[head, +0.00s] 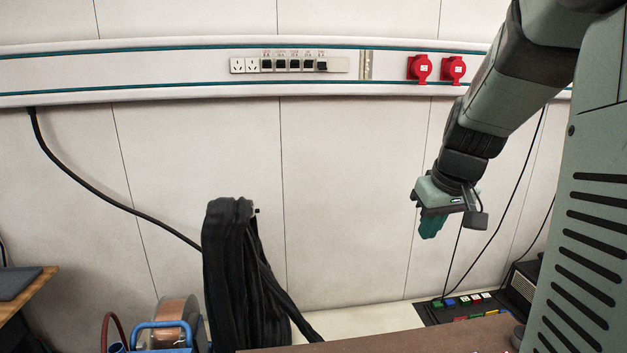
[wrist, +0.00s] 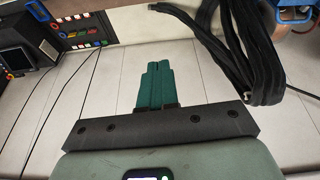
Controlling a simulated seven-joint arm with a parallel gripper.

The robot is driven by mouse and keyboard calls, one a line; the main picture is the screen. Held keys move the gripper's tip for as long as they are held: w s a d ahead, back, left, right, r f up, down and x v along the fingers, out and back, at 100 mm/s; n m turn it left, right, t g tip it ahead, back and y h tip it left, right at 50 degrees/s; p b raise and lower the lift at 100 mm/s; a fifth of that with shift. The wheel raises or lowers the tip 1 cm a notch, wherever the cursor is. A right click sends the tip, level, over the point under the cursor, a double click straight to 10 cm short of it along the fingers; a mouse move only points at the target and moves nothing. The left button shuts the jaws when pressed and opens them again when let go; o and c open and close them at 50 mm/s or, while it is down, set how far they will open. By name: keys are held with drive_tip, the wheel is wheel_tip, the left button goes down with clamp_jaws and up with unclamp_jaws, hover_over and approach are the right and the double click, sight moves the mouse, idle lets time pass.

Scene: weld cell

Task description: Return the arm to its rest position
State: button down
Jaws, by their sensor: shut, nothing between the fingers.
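My gripper (head: 431,228) hangs in the right half of the head view, pointing down, with its green fingers together. It is in the air in front of the pale wall panels, apart from everything around it. In the wrist view the green fingers (wrist: 158,84) are side by side with no gap and hold nothing. My arm reaches down to it from the upper right.
A black cable bundle (head: 230,270) stands left of centre, near a copper-coloured spool (head: 176,318). A control panel with coloured buttons (head: 466,303) is below right of my gripper. A brown surface (head: 400,341) is at the bottom. Red sockets (head: 419,67) are on the wall rail.

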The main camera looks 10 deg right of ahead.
drive_tip(key=s+a+r+n+t, duration=0.1)
drive_tip(key=s+a+r, duration=0.25)
drive_tip(key=a, duration=0.35)
drive_tip(key=s+a+r+n+t, duration=0.1)
drive_tip(key=s+a+r, duration=0.25)
drive_tip(key=a, duration=0.35)
drive_tip(key=s+a+r+n+t, duration=0.1)
drive_tip(key=s+a+r, duration=0.25)
drive_tip(key=a, duration=0.35)
drive_tip(key=s+d+f+m, duration=0.1)
drive_tip(key=s+f, duration=0.1)
drive_tip(key=s, duration=0.3)
drive_tip(key=s+d+f+m+g, duration=0.1)
drive_tip(key=s+d+m, duration=0.1)
drive_tip(key=s, duration=0.4)
drive_tip(key=shift+s+d+f+g, duration=0.15)
drive_tip(key=shift+d+f+g, duration=0.1)
drive_tip(key=shift+f+g, duration=0.1)
